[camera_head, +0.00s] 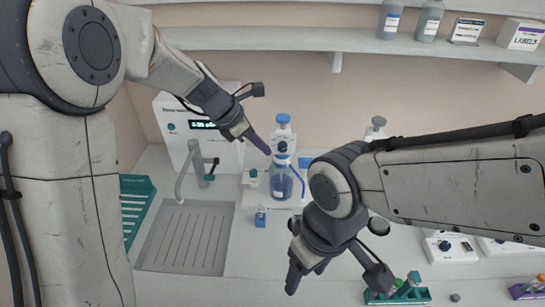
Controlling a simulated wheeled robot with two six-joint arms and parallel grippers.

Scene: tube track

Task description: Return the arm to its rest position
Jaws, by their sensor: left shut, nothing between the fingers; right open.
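My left arm comes in from the left and crosses the upper part of the head view. Its gripper (259,141) is shut and empty, with its tip in front of the upper left of the blue bottle (281,182); I cannot tell how far apart they are. My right arm comes in from the right across the counter. Its gripper (293,280) points down over the front of the counter and is open, with nothing visible in it. A small blue holder (260,220) with a tube stands on the counter between the sink and my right arm.
A sink (185,238) with a grey tap (190,168) lies at left, beside a green rack (135,205). A green tube rack (400,297) and a purple rack (525,291) stand at the front right. A shelf (290,40) with bottles runs along the back wall.

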